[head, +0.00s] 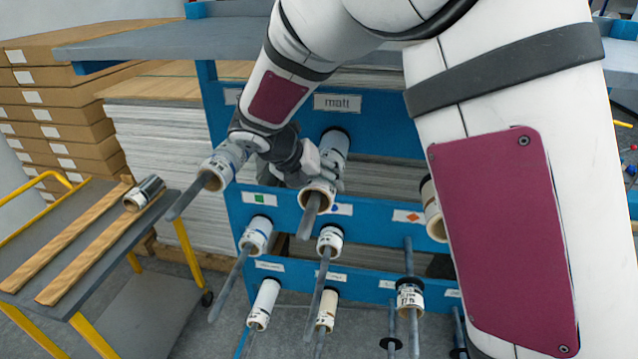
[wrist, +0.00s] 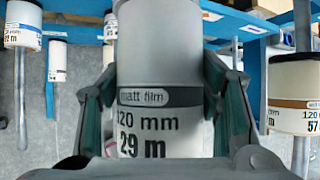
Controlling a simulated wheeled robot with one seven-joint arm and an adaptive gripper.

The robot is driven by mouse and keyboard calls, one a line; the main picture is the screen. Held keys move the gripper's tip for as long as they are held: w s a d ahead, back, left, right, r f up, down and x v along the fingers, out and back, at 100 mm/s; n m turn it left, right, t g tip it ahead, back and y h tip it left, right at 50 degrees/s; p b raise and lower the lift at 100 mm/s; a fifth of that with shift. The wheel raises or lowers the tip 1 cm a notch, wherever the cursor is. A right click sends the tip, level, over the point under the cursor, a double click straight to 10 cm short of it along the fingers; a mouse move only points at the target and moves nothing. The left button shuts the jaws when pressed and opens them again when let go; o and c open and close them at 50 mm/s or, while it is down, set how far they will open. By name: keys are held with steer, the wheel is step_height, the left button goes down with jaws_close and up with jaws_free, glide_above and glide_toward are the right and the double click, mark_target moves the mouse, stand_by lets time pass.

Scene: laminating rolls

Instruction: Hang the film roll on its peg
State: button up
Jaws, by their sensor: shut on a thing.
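The film roll (head: 331,152) is white with a dark label. In the wrist view the roll (wrist: 158,70) reads "matt film", 120 mm, 29 m. My gripper (wrist: 163,100) is shut on it, with one finger on each side. In the head view my gripper (head: 312,165) reaches the roll from the left, under the "matt" sign (head: 338,102) on the blue rack. A grey peg (head: 308,218) sticks out of the roll's near end, so the roll appears to be around the peg. The roll's far end against the rack is partly hidden.
Another roll (head: 224,163) hangs on the peg to the left, close to my wrist. A roll (head: 431,208) is on the right, partly behind my arm. Several rolls hang on lower pegs. A cart (head: 95,235) at left carries wooden rails and a silver roll (head: 144,193).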

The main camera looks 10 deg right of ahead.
steer(key=o, duration=1.3)
steer(key=shift+o, duration=0.2)
